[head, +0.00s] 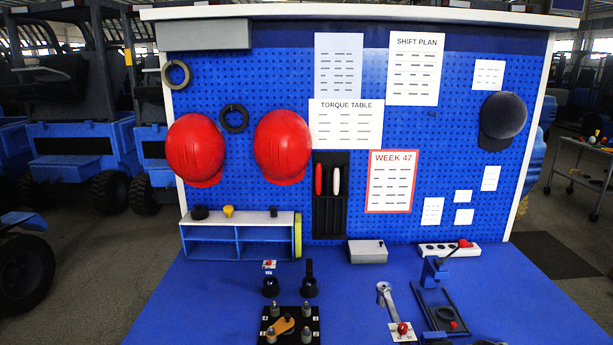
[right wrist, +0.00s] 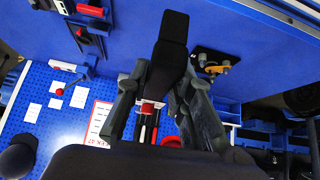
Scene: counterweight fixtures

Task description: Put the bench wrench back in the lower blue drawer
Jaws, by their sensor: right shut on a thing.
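The bench wrench (head: 391,308) shows at the lower right of the head view, with a silver ring end and shaft and a red-and-white piece nearer me. In the right wrist view, my right gripper (right wrist: 164,78) is shut on its black handle (right wrist: 174,38). The wrench appears raised above the bench, ring end toward the pegboard. The fingers and handle hide part of it in the wrist view. My right gripper is out of the head view, and my left gripper shows in neither view. I cannot make out the lower blue drawer in either view.
A black fixture plate (head: 264,334) with pegs stands at the front middle of the blue bench (head: 200,300). A clamp-like fixture (head: 433,271) is at the right. The bench's left part is bare.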

